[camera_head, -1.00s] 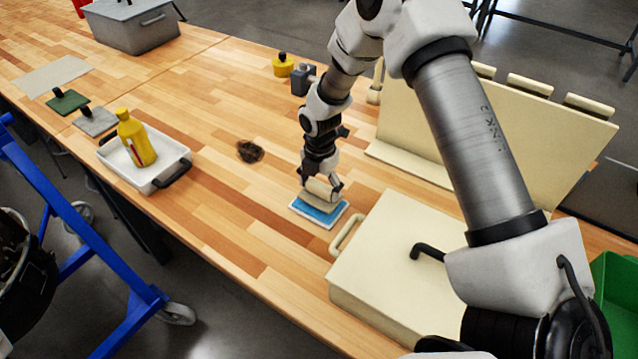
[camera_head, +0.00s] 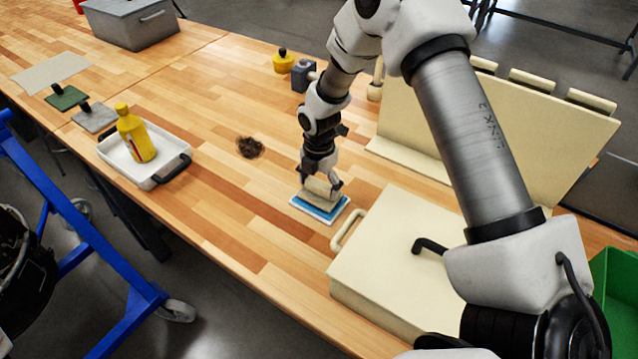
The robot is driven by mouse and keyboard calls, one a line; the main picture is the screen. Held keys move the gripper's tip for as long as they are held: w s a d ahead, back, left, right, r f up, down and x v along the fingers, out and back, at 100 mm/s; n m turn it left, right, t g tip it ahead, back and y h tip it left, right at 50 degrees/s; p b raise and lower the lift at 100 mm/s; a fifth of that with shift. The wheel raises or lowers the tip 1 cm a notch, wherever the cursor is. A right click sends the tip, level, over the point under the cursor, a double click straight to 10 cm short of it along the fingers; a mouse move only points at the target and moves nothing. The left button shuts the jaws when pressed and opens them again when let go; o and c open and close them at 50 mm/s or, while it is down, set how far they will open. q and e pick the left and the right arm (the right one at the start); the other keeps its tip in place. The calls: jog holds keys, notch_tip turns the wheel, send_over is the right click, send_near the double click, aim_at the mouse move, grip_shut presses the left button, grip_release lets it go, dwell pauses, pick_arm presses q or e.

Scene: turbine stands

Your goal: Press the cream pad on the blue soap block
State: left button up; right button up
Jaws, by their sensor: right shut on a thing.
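The blue soap block (camera_head: 322,209) lies flat in a thin white tray or base on the wooden table, in the middle of the head view. The cream pad (camera_head: 319,189) is above it, under my right gripper (camera_head: 320,180). My right gripper points down and is shut on the cream pad. The pad covers the far part of the blue block and appears to touch it, though the exact contact is hard to see. My left gripper is not in the head view.
A cream box (camera_head: 395,260) with handles stands just right of the soap, with a cream upright panel (camera_head: 480,125) behind. A white tray (camera_head: 160,178) with a yellow bottle (camera_head: 137,135) is at left. A dark stain (camera_head: 249,148) marks the table.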

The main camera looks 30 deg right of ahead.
aim_at(319, 183)
jog(key=shift+f+b, duration=0.3)
jog(key=shift+f, duration=0.2)
dwell(0.3)
jog(key=shift+f, duration=0.1)
dwell(0.8)
jog(key=shift+s, duration=0.1)
jog(key=shift+r+p, duration=2.95)
jog(key=shift+r, duration=0.6)
